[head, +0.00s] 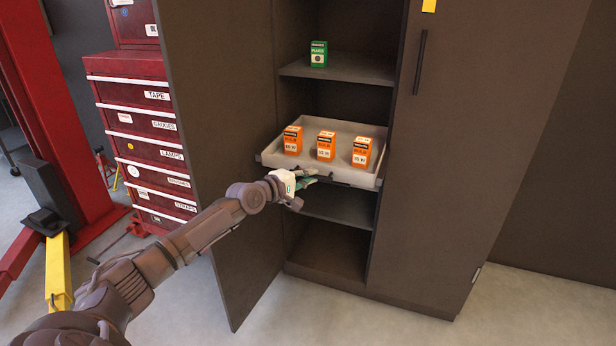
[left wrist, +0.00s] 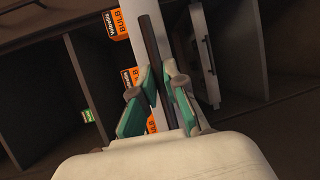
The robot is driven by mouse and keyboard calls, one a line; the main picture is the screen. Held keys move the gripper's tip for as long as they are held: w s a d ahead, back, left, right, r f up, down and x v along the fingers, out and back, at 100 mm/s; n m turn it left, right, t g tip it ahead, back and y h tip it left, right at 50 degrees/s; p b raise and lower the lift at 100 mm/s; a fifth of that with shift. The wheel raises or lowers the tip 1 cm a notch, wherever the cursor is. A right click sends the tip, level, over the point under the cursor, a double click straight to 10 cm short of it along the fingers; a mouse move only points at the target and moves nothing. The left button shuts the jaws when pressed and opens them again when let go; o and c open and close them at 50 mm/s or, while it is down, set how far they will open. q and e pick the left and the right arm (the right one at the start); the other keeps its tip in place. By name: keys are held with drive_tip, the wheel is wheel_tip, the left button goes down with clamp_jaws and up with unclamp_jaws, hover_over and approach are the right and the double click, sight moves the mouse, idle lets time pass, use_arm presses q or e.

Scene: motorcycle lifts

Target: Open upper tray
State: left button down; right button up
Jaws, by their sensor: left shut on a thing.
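The upper tray (head: 340,145) is a light grey shallow drawer in the open brown cabinet. It sits pulled out past the shelf fronts and holds three orange bulb boxes, among them the middle one (head: 326,146). My left gripper (head: 308,178) is at the tray's front edge, near its left half. In the left wrist view the green-padded fingers (left wrist: 164,98) are closed around the dark bar handle (left wrist: 152,55) on the tray's pale front (left wrist: 132,22). Part of the handle is hidden between the fingers. My right gripper is not in view.
The cabinet's left door (head: 222,130) stands open beside my left arm. The right door (head: 470,150) is shut. A green box (head: 318,54) stands on the shelf above. A red tool chest (head: 140,130) and a red lift post (head: 50,100) stand at left. Floor in front is clear.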

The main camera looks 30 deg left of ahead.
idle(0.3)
use_arm(q)
drive_tip(key=c, duration=1.2)
unclamp_jaws()
drive_tip(key=v, duration=1.2)
